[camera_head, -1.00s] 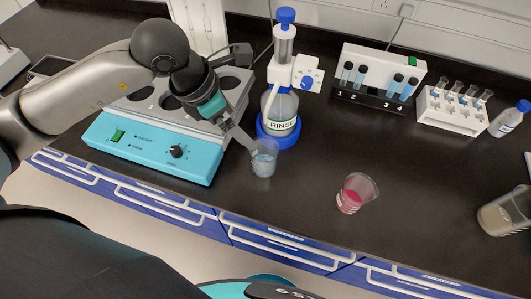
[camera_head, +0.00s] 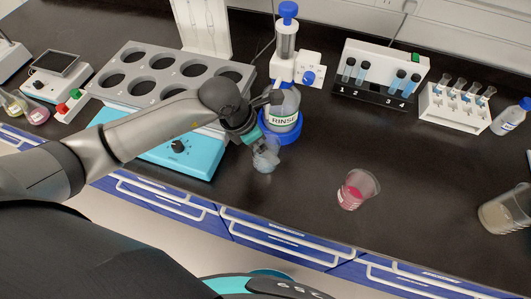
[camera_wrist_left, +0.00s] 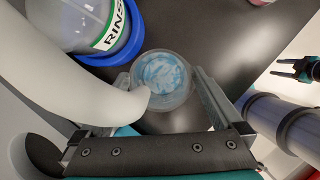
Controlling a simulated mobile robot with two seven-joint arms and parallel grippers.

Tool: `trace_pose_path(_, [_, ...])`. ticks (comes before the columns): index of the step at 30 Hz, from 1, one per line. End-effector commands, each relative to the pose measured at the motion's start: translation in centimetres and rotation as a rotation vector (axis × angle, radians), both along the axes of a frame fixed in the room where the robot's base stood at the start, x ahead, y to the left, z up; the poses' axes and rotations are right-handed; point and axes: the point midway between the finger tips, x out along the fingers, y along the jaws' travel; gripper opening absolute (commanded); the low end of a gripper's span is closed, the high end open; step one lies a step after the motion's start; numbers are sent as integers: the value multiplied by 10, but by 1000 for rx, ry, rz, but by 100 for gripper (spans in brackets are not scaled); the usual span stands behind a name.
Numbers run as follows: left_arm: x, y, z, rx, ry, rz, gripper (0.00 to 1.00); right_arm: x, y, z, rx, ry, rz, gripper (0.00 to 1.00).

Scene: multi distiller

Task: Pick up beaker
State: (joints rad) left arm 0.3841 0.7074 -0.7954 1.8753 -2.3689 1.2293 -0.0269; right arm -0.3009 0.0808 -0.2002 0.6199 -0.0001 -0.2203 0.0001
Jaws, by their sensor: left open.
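A small clear beaker with pale blue contents (camera_head: 265,162) stands on the dark bench in front of the rinse bottle. My left gripper (camera_head: 262,147) is at this beaker, reaching down over it from the left. In the left wrist view the beaker (camera_wrist_left: 163,80) lies between the two spread fingers, close to them; whether they touch it I cannot tell. Another small beaker with red liquid (camera_head: 356,190) stands apart to the right. What looks like my right gripper (camera_wrist_left: 283,68) shows small at the right edge of the left wrist view; its jaw state is unclear.
The rinse bottle (camera_head: 283,112) with its blue base stands just behind the blue beaker. A turquoise multi-hole heater (camera_head: 185,160) is to the left. Tube racks (camera_head: 380,75) stand at the back, a larger beaker (camera_head: 506,212) at far right. The bench's front centre is clear.

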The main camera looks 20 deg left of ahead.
Motion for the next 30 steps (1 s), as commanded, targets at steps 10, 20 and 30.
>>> trace_pose_path(10, [2,-3,-10,1,0,-2,100,0,0,-1,1,0,1,50])
trace_pose_path(20, [2,-3,-9,0,0,-1,66,0,1,-1,1,-1,0,50])
trace_pose_path(30, [2,-3,-9,0,0,-1,28,0,1,-1,1,-1,0,50])
